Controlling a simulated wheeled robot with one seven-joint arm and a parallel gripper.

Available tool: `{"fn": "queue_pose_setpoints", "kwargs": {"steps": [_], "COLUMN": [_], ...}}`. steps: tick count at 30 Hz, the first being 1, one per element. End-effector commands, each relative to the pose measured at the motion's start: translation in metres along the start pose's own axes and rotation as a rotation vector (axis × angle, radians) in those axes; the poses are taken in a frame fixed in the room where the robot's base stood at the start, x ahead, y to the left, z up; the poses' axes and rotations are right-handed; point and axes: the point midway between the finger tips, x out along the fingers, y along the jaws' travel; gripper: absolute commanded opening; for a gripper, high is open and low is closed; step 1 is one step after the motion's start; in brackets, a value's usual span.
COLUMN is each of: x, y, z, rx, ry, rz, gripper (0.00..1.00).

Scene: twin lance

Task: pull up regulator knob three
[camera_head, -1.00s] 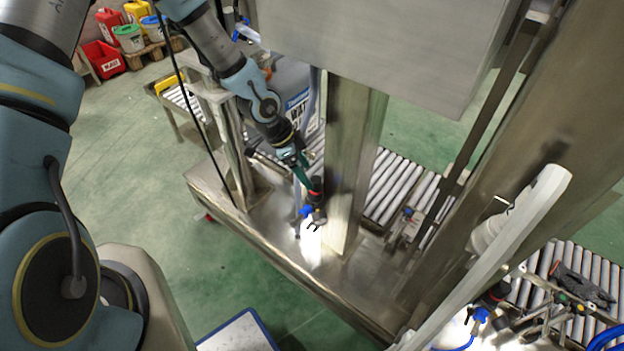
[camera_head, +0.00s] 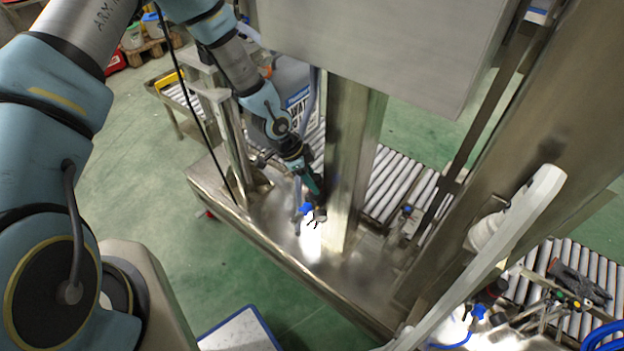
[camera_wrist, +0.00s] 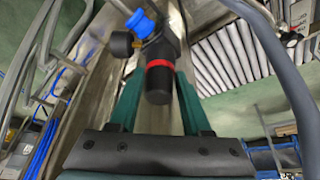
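A regulator with a black knob (camera_wrist: 159,84) and a red band shows in the wrist view. Its blue fitting (camera_wrist: 139,24) and a round dark gauge (camera_wrist: 121,43) are above it. The teal fingers of my gripper (camera_wrist: 158,97) lie on either side of the knob. Gaps show beside the knob, so the gripper looks open around it. In the head view, my gripper (camera_head: 313,187) is at the regulator's blue fitting (camera_head: 306,208) beside the steel post, and largely hides the knob. I see no number on this regulator.
A steel post (camera_head: 350,170) stands close right of my gripper, under a large metal box (camera_head: 390,45). Roller conveyors (camera_head: 395,185) lie behind. Another blue-fitted regulator (camera_head: 478,312) is at the lower right, near a white bar (camera_head: 500,240). A dark hose (camera_wrist: 275,65) runs right of my gripper.

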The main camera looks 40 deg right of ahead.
Motion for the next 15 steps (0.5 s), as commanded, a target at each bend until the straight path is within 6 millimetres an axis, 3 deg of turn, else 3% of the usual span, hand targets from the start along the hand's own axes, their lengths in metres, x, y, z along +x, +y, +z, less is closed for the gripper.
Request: {"fn": "queue_pose_setpoints", "kwargs": {"steps": [2,12,15], "x": [-0.0001,-0.0002,-0.0002], "y": [0.0001,0.0002,0.0002], "z": [0.0,0.0,0.0], "rx": [0.0,0.0,0.0], "ry": [0.0,0.0,0.0], "rz": [0.0,0.0,0.0], "gripper": [0.38,0.0,0.0]}}
